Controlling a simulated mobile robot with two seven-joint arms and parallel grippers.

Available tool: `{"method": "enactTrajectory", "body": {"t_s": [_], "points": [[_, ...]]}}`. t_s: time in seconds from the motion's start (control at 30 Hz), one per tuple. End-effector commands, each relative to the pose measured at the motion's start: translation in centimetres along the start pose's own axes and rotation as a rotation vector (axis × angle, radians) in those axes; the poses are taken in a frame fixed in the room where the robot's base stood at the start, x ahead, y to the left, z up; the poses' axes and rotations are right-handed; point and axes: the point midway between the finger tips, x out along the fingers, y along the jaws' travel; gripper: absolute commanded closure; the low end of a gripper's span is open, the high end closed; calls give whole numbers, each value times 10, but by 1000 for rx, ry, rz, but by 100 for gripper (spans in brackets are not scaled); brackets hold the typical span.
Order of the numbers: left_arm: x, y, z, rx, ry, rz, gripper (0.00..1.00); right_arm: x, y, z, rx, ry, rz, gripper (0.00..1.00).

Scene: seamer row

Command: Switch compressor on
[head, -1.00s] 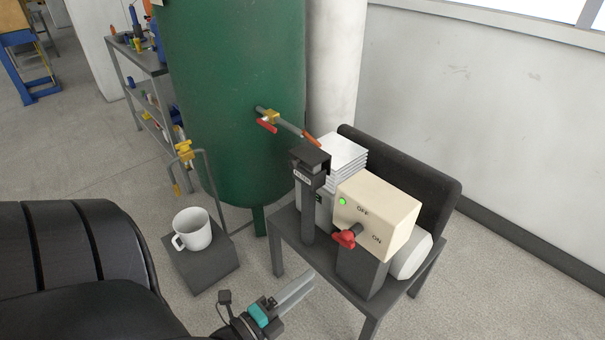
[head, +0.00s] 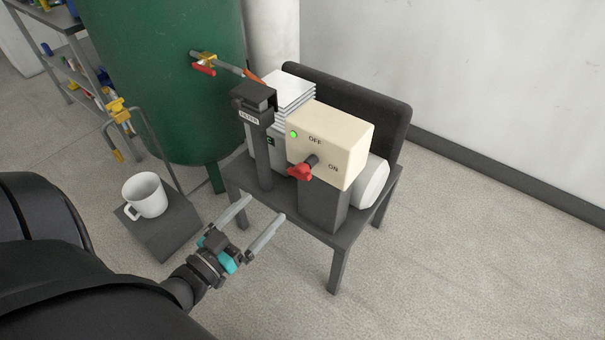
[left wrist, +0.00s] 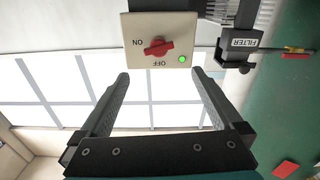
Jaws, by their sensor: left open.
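The compressor's cream switch box (head: 345,138) is marked OFF and ON and carries a lit green lamp (head: 294,134). Its red knob (head: 300,171) sits on the front face. The left wrist view shows the same knob (left wrist: 158,47), its grip lying roughly sideways; which label it points to I cannot tell. My left gripper (head: 263,209) is open and empty, in front of the compressor stand and apart from the knob. In the left wrist view the knob appears beyond the fingertips, between them. My right gripper is not in view.
The compressor stands on a dark table (head: 340,242). A post marked FILTER (head: 258,140) rises left of the box. A green tank (head: 165,80) stands behind. A white mug (head: 145,194) sits on a grey block (head: 168,234) at left. Floor at right is clear.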

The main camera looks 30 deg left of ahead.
Motion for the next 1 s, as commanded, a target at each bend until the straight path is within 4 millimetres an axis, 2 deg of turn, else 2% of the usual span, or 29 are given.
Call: {"method": "enactTrajectory", "body": {"t_s": [0.13, 0.33, 0.67, 1.0], "points": [[0, 2, 3, -154, -12, 6, 0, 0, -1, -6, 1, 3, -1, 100], [12, 2, 3, -185, -12, 6, 0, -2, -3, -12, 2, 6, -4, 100], [61, 2, 4, -180, -9, 6, 0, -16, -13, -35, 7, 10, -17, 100], [108, 2, 5, -179, -11, 6, 0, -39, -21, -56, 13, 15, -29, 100]]}}
